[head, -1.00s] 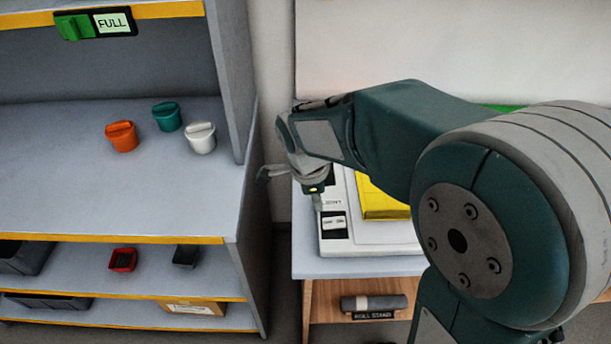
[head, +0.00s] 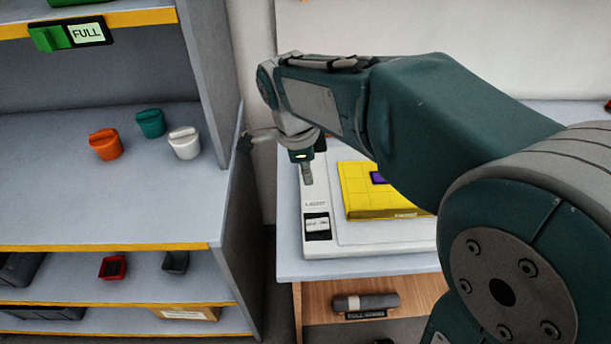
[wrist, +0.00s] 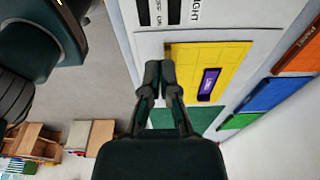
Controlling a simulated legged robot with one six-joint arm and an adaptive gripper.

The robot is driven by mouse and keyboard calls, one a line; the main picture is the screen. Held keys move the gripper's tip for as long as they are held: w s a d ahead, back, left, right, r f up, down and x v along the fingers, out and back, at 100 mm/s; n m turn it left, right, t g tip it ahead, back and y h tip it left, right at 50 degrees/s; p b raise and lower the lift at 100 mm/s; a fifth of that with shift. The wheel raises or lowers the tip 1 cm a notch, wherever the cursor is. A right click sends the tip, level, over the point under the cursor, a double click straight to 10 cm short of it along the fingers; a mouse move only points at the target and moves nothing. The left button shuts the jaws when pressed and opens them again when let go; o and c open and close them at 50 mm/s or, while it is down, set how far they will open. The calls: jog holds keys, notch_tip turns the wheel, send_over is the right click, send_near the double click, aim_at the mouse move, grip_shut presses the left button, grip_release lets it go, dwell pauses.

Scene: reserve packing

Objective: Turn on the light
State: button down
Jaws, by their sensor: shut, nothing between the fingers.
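A white light panel (head: 330,245) lies on the table, marked LIGHT, with a black and white switch (head: 317,226) at its front left corner. The switch (wrist: 174,10) also shows at the top edge of the wrist view, partly cut off. My gripper (head: 307,178) points down above the panel's left strip, behind the switch in the head view and apart from it. In the wrist view my gripper (wrist: 159,72) has its fingertips together and empty, in front of the yellow box. I cannot tell whether the light is on.
A yellow box (head: 365,205) with a purple label lies on the panel. A grey shelf unit (head: 110,215) stands at left with orange, teal and white pots. A grey roll (head: 366,301) lies under the table. Blue and orange bins (wrist: 270,92) show in the wrist view.

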aim_at(316, 222)
jog(key=d+f, duration=0.1)
jog(key=f, duration=0.3)
jog(key=d+f, duration=0.1)
jog(key=f, duration=0.7)
jog(key=shift+s+d+f, duration=0.1)
jog(key=shift+d+f, duration=0.25)
jog(key=shift+d, duration=0.05)
jog(key=shift+d+f, duration=0.25)
jog(key=shift+f, duration=0.15)
jog(key=shift+f, duration=0.25)
jog(key=shift+a, duration=0.1)
jog(key=shift+a+r, duration=0.25)
jog(key=shift+a, duration=0.5)
